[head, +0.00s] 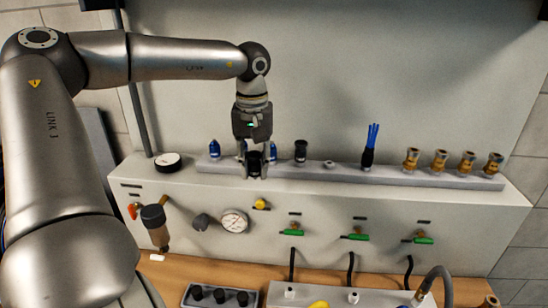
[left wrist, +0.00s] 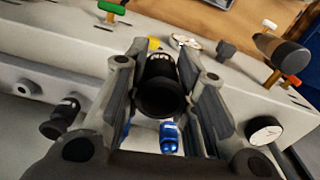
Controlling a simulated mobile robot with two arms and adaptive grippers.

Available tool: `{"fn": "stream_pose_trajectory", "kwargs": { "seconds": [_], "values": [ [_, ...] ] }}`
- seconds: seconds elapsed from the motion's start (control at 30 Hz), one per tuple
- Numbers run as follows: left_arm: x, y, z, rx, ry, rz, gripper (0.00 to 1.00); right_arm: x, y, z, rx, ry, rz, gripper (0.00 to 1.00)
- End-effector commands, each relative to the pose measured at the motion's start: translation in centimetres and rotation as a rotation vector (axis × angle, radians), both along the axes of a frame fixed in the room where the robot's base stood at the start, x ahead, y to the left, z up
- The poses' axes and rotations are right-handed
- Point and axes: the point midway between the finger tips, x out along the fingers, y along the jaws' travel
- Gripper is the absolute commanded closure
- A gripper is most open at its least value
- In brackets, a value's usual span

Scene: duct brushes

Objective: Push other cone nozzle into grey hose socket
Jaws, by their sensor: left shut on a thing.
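My left gripper (head: 254,172) is shut on a black, round, hollow-looking piece (head: 254,165), above the front edge of the panel's top. In the left wrist view this black piece (left wrist: 160,85) sits between the two fingers (left wrist: 163,75), with a ridged rim. I take it for a cone nozzle, but its tip is hidden. A similar black piece (head: 301,151) stands on the rack to the right. A grey curved hose (head: 437,276) rises at the lower right; its socket end is not clear. My right gripper is not in view.
The grey rack (head: 345,174) holds blue pieces (head: 215,150), a blue-bristled brush (head: 370,148) and several brass fittings (head: 440,160). Below are a gauge (head: 234,222), green-handled valves (head: 355,237) and a dark tray (head: 188,300) of black pieces.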

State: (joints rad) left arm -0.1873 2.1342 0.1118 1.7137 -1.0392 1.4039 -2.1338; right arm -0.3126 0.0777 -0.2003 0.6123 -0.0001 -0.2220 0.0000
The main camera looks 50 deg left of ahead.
Motion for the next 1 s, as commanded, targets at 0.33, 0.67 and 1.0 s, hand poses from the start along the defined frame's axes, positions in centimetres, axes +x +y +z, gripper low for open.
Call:
{"fn": "stream_pose_trajectory", "kwargs": {
  "seconds": [0.33,0.67,1.0],
  "values": [
    [-5.2,1.5,-7.1,-0.010,-0.001,0.053,1.00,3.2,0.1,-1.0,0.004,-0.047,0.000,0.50],
    [-7.5,-6.5,-17.9,-0.027,0.000,-0.109,1.00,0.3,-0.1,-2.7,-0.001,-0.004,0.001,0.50],
    [-5.7,-18.1,-21.5,-0.020,-0.007,-0.443,1.00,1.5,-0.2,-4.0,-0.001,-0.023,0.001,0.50]
  ]
}}
